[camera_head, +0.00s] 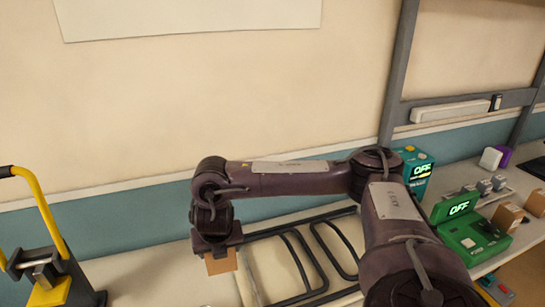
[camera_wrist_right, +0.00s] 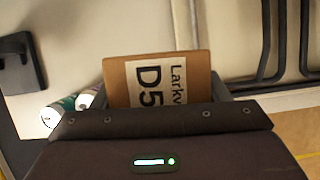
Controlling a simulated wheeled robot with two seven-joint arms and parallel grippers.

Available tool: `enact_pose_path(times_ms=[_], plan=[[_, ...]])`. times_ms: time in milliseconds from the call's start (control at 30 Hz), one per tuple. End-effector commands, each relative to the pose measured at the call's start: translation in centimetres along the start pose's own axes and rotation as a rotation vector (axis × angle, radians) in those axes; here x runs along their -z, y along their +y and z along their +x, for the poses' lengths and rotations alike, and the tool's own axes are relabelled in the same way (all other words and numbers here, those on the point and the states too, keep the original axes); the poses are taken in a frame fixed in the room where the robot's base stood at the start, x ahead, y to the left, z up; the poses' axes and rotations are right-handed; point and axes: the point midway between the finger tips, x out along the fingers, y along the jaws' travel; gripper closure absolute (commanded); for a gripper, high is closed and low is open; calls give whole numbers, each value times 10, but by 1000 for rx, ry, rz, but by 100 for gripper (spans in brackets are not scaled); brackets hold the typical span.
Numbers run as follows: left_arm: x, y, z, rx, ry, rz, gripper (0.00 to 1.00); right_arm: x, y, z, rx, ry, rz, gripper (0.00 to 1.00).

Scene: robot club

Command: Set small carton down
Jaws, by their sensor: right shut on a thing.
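The small carton (camera_wrist_right: 196,68) is brown, with a white label reading "Larkv" and "D5" in the right wrist view. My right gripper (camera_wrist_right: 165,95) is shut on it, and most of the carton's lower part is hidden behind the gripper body. In the head view the carton (camera_head: 221,263) shows just below my right gripper (camera_head: 217,250), over the bench by a black tubular rack. I cannot tell whether the carton touches the surface below. My left gripper is not in view.
The black rack (camera_head: 300,258) lies right of the carton. A yellow-handled device (camera_head: 50,265) stands at far left. A green device reading OFF (camera_head: 470,237), a teal device (camera_head: 414,170) and small brown boxes (camera_head: 507,216) are at right. Cans (camera_wrist_right: 62,108) lie near the carton.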

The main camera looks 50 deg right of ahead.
Motion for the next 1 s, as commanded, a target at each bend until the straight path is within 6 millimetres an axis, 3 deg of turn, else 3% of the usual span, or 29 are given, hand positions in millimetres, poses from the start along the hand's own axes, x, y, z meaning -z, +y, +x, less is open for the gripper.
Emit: enact_pose_path(times_ms=[167,333,700,1000], plan=[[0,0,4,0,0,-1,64,-3,-2,3,-19,1,-47,60],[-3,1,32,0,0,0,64,12,-2,38,-20,5,-53,60],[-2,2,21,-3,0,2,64,46,-2,117,-20,4,-51,60],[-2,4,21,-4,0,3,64,59,-2,148,-21,2,-52,60]])
